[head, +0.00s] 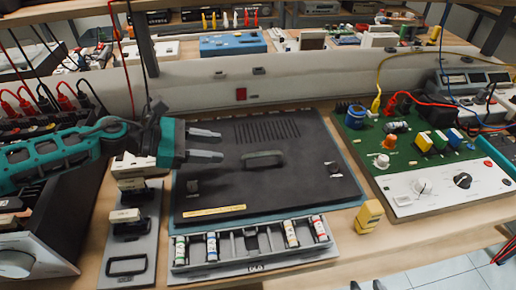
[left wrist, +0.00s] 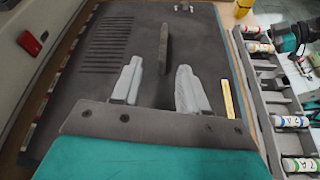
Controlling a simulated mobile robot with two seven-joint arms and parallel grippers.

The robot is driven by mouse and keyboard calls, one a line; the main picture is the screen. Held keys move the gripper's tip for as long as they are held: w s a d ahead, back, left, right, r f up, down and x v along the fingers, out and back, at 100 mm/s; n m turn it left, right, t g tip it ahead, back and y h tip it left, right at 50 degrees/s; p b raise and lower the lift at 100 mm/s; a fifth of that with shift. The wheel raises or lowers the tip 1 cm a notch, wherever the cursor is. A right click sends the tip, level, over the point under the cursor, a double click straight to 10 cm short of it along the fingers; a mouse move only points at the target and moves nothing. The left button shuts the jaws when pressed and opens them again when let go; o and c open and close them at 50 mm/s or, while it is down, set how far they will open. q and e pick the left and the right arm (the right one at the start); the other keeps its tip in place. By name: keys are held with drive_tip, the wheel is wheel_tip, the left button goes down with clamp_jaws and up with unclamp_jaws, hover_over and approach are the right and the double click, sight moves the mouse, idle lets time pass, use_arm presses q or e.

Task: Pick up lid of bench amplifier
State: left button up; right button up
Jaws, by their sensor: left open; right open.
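The dark lid (head: 300,190) lies flat on the teal-edged bench amplifier, with vent slots, a yellow label strip and a raised bar handle (head: 263,159) near its middle. My left gripper (head: 221,145) comes in from the left over the lid, open and empty, its fingertips short of the handle. In the left wrist view, the handle (left wrist: 163,48) stands beyond and between the two fingers, apart from them; the lid (left wrist: 120,60) fills the middle. My right gripper's tips (head: 367,285) barely show at the bottom edge of the head view, apart from the lid.
A grey tray (head: 250,266) with several battery-like cylinders sits in front of the lid. A yellow block (head: 369,214) stands at its right front corner. A green circuit board (head: 400,145) with knobs lies to the right. Leads and black equipment crowd the left.

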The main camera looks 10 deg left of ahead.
sight(252, 154)
use_arm(q)
drive_tip(key=x, duration=0.3)
drive_tip(key=p+x, duration=0.1)
drive_tip(key=x, duration=0.5)
drive_tip(key=shift+s+d+f, duration=0.1)
drive_tip(key=shift+d+f, duration=0.25)
clamp_jaws()
drive_tip(key=shift+r, duration=0.15)
